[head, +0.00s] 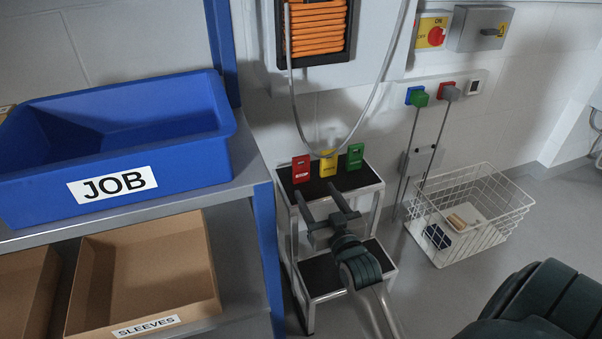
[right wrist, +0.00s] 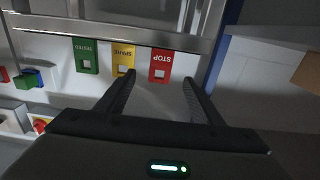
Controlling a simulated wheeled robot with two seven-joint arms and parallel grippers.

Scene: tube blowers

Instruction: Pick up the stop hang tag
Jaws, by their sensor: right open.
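The red stop hang tag (head: 301,172) stands upright at the back of the black-topped step stand, leftmost of three tags. In the right wrist view the stop tag (right wrist: 160,66), lettered STOP, appears upside down between the fingertips in the picture. My right gripper (head: 317,192) is open and empty, in front of the tags over the stand's top step. It also shows in the right wrist view (right wrist: 160,77), its two fingers spread on either side of the tag's line. I cannot tell exactly how far the fingertips are from it. My left gripper is not in view.
A yellow spare tag (head: 328,165) and a green tested tag (head: 355,157) stand just right of the stop tag. The step stand (head: 340,185) is beside a blue-posted shelf with a JOB bin (head: 120,145). A white wire basket (head: 470,215) is at right.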

